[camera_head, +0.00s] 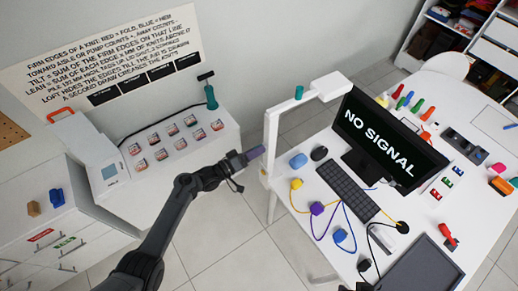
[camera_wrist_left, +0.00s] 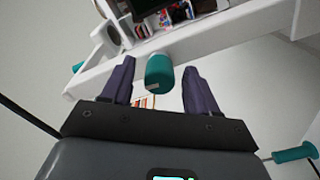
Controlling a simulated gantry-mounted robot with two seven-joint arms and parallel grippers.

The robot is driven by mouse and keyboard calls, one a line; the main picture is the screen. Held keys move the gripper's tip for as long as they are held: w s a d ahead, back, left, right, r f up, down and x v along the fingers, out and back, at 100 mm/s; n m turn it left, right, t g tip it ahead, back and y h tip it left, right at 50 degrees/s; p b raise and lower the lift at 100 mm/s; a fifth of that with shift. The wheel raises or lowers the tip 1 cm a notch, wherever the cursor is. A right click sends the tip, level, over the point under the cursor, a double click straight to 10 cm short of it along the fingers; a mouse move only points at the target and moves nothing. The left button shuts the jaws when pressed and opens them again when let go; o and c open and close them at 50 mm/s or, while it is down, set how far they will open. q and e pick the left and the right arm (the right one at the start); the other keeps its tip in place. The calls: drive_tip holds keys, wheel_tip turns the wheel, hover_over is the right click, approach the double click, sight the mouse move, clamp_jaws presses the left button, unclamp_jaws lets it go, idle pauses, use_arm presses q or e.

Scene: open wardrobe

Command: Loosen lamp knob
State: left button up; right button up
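The white lamp (camera_head: 270,135) stands at the desk's left edge, its post upright and its arm reaching right toward the monitor. A small teal knob (camera_head: 299,92) sits on top of its arm. My left gripper (camera_head: 261,151) is beside the lamp post, on its left. In the left wrist view a teal cylindrical knob (camera_wrist_left: 160,74) shows against the white lamp bar, between the two dark fingers (camera_wrist_left: 158,85). The fingers are open with gaps on both sides of this knob. In the head view the gripper hides that knob. My right gripper is not in view.
The white desk (camera_head: 310,235) holds a monitor (camera_head: 385,140), a keyboard (camera_head: 347,190), cables and small coloured items. A white cabinet top (camera_head: 200,160) at left carries several small cards and a teal-handled tool (camera_head: 211,97). Open floor (camera_head: 225,225) lies between them.

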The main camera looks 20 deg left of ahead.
use_arm(q)
drive_tip(key=shift+c, duration=0.4)
drive_tip(key=shift+f+m+b, duration=0.1)
drive_tip(key=shift+m+b, duration=0.25)
drive_tip(key=shift+m, duration=0.35)
drive_tip(key=m+b, duration=0.2)
drive_tip(key=m, duration=0.4)
drive_tip(key=shift+f+b, duration=0.1)
drive_tip(key=shift+b, duration=0.3)
drive_tip(key=m+b, duration=0.4)
drive_tip(key=m, duration=0.4)
drive_tip(key=shift+m, duration=0.3)
drive_tip(key=shift+r+m+b, duration=0.25)
drive_tip(key=shift+m+b, duration=0.1)
drive_tip(key=shift+m, duration=0.25)
